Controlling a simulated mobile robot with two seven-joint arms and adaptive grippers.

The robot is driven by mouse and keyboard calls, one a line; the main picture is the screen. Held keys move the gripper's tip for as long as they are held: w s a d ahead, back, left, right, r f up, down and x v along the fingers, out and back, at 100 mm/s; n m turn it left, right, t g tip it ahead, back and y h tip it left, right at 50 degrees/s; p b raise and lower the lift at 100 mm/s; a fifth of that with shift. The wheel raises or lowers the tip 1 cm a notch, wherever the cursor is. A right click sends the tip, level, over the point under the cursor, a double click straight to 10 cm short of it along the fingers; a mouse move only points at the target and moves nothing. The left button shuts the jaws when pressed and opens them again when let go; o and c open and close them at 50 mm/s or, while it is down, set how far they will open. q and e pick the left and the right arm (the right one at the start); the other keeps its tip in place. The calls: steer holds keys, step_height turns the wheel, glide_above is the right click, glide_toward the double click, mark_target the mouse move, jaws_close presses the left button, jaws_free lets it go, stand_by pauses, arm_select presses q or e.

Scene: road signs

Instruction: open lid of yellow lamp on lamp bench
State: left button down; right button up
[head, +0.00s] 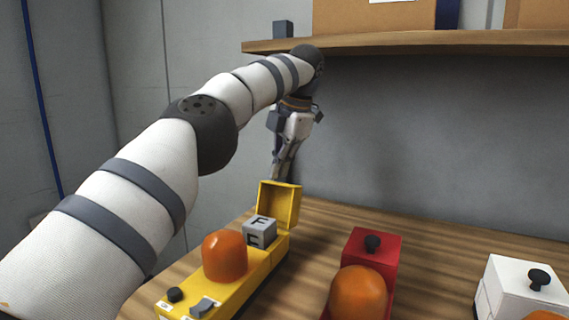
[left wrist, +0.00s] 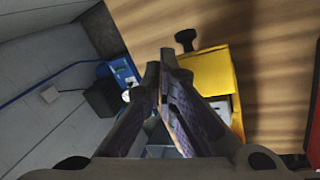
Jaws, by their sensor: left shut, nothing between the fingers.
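The yellow lamp (head: 257,272) stands on the wooden bench (head: 420,228) with an orange dome on top. Its lid (head: 281,203) stands open, upright at the far end. A grey block lettered F and E (head: 260,231) sits in the opening in front of the lid. My left gripper (head: 277,176) points down just behind the lid, fingers shut and empty. In the left wrist view the fingertips (left wrist: 162,58) are beside the yellow lid (left wrist: 207,70) and its black knob (left wrist: 186,39). I cannot tell whether they touch it. My right gripper is not in view.
A red lamp (head: 372,246) and a white lamp (head: 517,284) stand to the right. A shelf (head: 420,43) with boxes hangs above the bench. The bench behind the red lamp is clear. In the left wrist view, blue and black items (left wrist: 121,73) lie below the bench edge.

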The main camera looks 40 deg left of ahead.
arm_select(q)
steer(key=shift+f, duration=0.15)
stand_by(0.4)
steer(key=shift+d+r, duration=0.1)
steer(key=shift+r, duration=0.4)
steer(key=d, duration=1.2)
steer(key=shift+s+r, duration=0.15)
steer(key=shift+s, duration=0.1)
